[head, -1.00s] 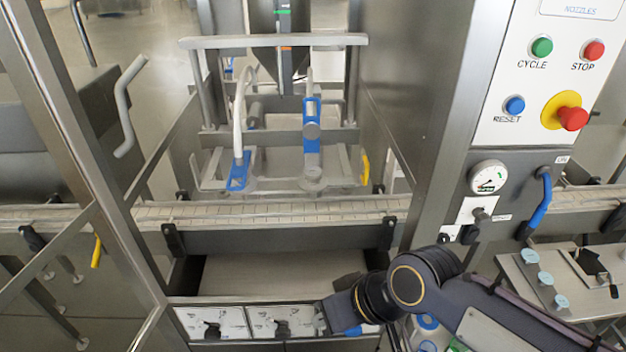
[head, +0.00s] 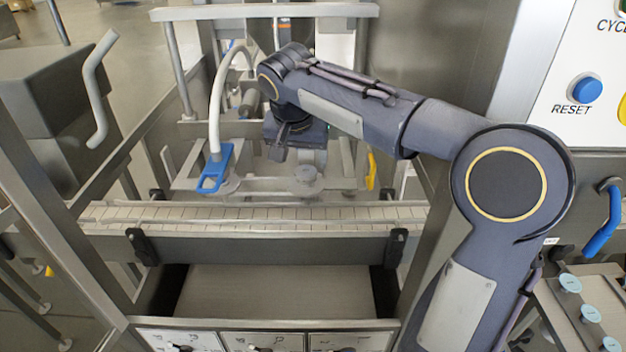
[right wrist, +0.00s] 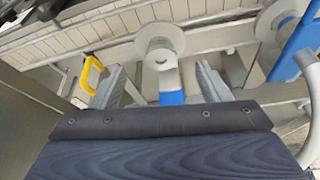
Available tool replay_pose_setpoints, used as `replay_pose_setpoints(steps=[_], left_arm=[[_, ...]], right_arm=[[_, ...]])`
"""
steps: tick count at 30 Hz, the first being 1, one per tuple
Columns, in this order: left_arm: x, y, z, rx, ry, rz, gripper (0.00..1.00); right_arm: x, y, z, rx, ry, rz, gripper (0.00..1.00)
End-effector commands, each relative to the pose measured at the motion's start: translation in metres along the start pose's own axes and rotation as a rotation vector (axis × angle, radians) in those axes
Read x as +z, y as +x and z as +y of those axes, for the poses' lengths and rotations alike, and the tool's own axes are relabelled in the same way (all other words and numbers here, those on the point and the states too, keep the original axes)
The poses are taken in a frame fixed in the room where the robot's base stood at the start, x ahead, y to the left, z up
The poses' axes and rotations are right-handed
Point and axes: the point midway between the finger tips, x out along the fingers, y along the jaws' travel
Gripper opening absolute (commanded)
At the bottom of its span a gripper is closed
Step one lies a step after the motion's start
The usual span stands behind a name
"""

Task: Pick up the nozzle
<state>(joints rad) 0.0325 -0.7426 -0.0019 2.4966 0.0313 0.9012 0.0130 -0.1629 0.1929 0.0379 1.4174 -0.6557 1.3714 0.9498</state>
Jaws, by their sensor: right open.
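A nozzle with a blue body (right wrist: 171,98) shows in the right wrist view between the two grey fingers of my right gripper (right wrist: 162,84). The gripper is open, with a gap visible on each side of the blue body. A round metal disc (right wrist: 160,46) is at the nozzle's far end. In the head view my right gripper (head: 283,148) and forearm hide the blue body, and a round metal disc (head: 305,180) shows just below the gripper. A second blue nozzle piece (head: 216,168) with a white hose stands to the left. My left gripper is out of view.
A slatted conveyor (head: 260,215) runs across in front. A metal crossbar (head: 262,12) is behind the nozzles. A yellow handle (head: 371,171) is at the right of the nozzle station. A control panel with a blue RESET button (head: 587,90) is at the right.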

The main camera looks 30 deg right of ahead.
Motion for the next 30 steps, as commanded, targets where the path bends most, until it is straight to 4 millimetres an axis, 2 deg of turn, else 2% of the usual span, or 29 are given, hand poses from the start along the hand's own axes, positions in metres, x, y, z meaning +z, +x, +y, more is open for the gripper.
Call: replay_pose_setpoints(steps=[3, 11, 19, 28, 30], left_arm=[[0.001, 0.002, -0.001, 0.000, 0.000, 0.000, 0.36], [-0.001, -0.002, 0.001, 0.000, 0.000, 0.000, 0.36], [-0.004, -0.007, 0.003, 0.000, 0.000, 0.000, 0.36], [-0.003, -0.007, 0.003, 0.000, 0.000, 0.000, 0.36], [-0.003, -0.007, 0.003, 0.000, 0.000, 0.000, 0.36]], right_arm=[[-0.006, 0.007, -0.005, 0.015, 0.022, 0.011, 0.70], [-0.009, 0.035, -0.003, 0.017, 0.024, 0.009, 0.70], [-0.016, 0.073, -0.001, 0.016, 0.021, 0.010, 0.70], [-0.016, 0.080, -0.001, 0.013, 0.022, 0.012, 0.70], [-0.015, 0.080, -0.001, 0.013, 0.022, 0.012, 0.63]])
